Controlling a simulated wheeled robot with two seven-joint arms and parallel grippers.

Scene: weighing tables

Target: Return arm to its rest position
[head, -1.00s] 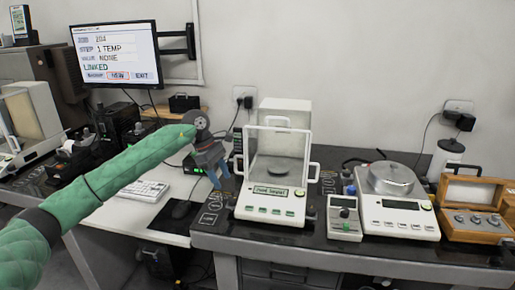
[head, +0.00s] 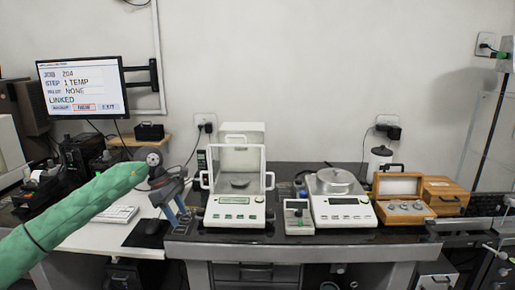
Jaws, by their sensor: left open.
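My left arm comes in from the left in a green quilted sleeve. My left gripper (head: 178,219) is open and empty, pointing down, over the gap between the white desk and the dark weighing table. It hangs to the left of the analytical balance (head: 235,212) with its glass draft shield, apart from it. My right arm and gripper are not in the head view.
A top-loading balance (head: 342,212), a small meter (head: 298,217) and a wooden weight box (head: 400,192) stand on the weighing table (head: 300,246).

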